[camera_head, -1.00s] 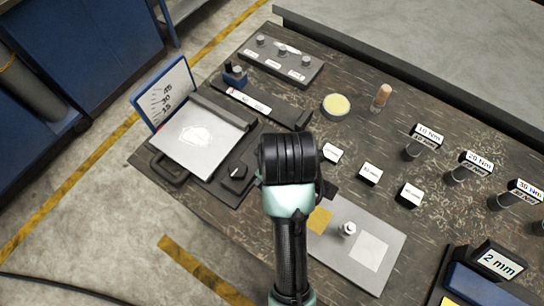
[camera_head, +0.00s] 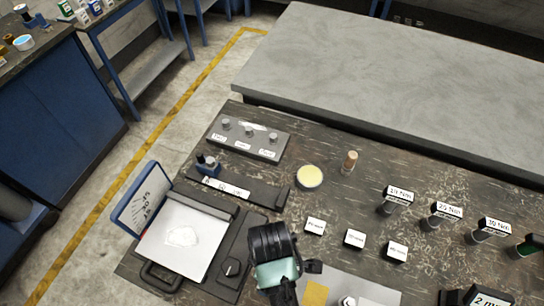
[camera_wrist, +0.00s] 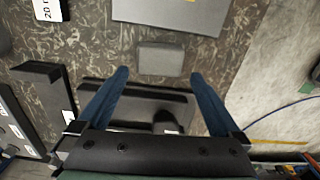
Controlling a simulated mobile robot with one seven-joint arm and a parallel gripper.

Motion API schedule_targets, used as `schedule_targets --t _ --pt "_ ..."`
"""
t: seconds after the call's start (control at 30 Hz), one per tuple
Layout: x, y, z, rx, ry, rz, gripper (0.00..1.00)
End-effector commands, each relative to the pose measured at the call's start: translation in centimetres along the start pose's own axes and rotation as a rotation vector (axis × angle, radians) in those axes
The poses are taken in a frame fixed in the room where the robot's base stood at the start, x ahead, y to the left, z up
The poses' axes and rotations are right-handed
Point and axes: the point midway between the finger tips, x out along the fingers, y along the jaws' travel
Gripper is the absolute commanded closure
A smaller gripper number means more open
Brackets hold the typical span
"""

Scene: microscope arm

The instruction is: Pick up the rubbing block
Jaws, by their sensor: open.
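A plain grey block with rounded corners (camera_wrist: 160,58) lies on the dark tabletop in the wrist view and seems to be the rubbing block. It shows just beyond and between the fingertips of my gripper (camera_wrist: 160,74). The two blue fingers are spread apart with nothing held between them. I cannot tell the height of the fingers above the block. In the head view my arm's dark end (camera_head: 272,250) covers the area between the black device and the grey plate, and I cannot make out the grey block there.
A grey plate (camera_wrist: 180,14) lies beyond the block; its yellow patch (camera_head: 315,293) shows in the head view. A black device with a pale top (camera_head: 180,243) stands left. Small labelled blocks (camera_head: 355,239), a yellow round tin (camera_head: 309,177) and torque-labelled posts (camera_head: 440,214) stand right and behind.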

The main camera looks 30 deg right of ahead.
Motion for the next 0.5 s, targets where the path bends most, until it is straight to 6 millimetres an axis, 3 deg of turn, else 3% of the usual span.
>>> schedule_targets --t 0.3,0.5 --pt "4.1 -0.1 0.4 0.001 -0.001 -0.003 0.0" --pt "5.2 0.0 0.4 0.001 0.001 0.001 0.0"
